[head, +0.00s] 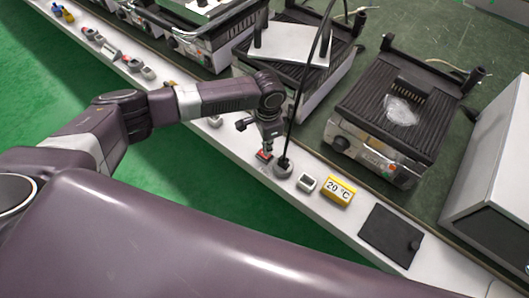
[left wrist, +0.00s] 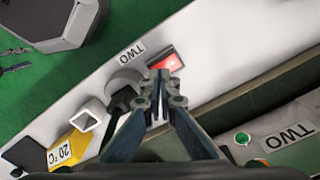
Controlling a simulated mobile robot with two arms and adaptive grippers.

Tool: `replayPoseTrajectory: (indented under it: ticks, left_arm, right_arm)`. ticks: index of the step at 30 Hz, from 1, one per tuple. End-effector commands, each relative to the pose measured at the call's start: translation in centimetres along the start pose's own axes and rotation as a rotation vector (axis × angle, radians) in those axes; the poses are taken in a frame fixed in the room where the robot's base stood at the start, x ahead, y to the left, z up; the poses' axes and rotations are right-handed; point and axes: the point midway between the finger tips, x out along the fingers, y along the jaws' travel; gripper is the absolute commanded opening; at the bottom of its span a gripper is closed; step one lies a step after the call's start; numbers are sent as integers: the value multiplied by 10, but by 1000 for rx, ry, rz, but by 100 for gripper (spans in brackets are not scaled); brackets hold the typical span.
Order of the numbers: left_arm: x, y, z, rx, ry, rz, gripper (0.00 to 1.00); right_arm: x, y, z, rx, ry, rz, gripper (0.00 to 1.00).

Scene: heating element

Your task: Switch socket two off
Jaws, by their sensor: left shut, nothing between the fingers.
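The red switch of socket two (head: 264,155) sits on the white ledge beside the round grey socket (head: 283,169), which has a black plug and cable in it. In the left wrist view the switch (left wrist: 174,61) glows red next to a "TWO" label (left wrist: 131,53); its lower part is hidden by my fingertips. My left gripper (head: 266,148) is shut and empty, pointing down just at the switch. In the left wrist view its fingertips (left wrist: 160,80) overlap the near edge of the switch; I cannot tell whether they touch it. My right gripper is not in view.
A yellow "20 °C" display (head: 339,191), a small white square piece (head: 306,182) and a dark flat pad (head: 390,236) lie along the ledge to the right. Heating devices (head: 388,108) stand behind on the green bench. The black cable rises beside my gripper.

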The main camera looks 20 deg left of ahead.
Motion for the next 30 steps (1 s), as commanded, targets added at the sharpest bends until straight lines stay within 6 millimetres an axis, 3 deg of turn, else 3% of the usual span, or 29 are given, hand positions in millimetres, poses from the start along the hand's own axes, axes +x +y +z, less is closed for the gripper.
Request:
replayPoseTrajectory:
  ticks: [30]
  left_arm:
    - [16,0,0,0,0,0,0]
  right_arm:
    - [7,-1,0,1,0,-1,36]
